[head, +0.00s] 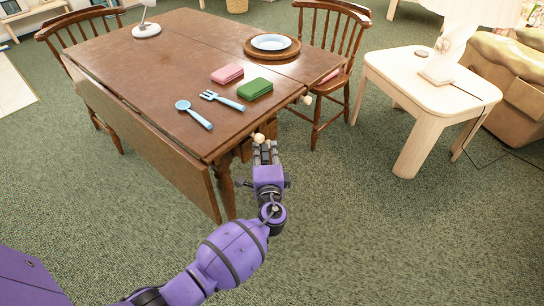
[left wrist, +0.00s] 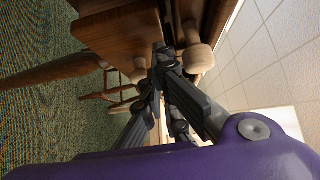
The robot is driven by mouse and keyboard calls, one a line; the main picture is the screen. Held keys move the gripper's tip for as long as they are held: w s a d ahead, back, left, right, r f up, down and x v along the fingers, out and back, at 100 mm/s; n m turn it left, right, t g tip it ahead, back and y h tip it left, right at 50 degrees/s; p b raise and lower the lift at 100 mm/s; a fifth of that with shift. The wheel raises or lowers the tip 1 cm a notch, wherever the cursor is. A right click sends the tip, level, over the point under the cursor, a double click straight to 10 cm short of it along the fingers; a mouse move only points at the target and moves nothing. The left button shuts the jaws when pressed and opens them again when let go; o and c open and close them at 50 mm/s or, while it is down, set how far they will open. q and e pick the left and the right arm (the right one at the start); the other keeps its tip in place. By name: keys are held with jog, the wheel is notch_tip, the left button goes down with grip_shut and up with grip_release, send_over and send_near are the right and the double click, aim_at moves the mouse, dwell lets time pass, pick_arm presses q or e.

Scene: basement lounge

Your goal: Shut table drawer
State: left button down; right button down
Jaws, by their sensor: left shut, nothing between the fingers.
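The wooden table (head: 150,60) stands ahead of me. Under its near right edge, part of the drawer (head: 245,148) shows, with a pale round knob (head: 259,138). A second pale knob (head: 308,100) shows farther along that side. My left gripper (head: 265,148) is shut and empty, its fingertips close by the nearer knob. In the left wrist view, the gripper's dark fingers (left wrist: 165,58) point at the wood, between one knob (left wrist: 199,58) and another knob (left wrist: 138,70). I cannot tell whether they touch. How far the drawer stands out is hard to tell. My right gripper is not in view.
On the tabletop lie a blue spoon (head: 194,114), a blue fork (head: 222,100), a pink block (head: 227,73), a green block (head: 255,89) and a plate (head: 271,42). A chair (head: 335,60) and a pale side table (head: 430,90) stand to the right. The carpet between is clear.

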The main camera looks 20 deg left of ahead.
aim_at(252, 141)
pick_arm(q)
jog(key=shift+w+a, duration=0.1)
jog(key=shift+a, duration=0.2)
jog(key=a, duration=0.1)
jog(key=w+a+b, duration=0.1)
jog(key=a, duration=0.2)
jog(key=shift+w+a, duration=0.25)
jog(key=shift+w, duration=0.05)
jog(key=shift+b, duration=0.3)
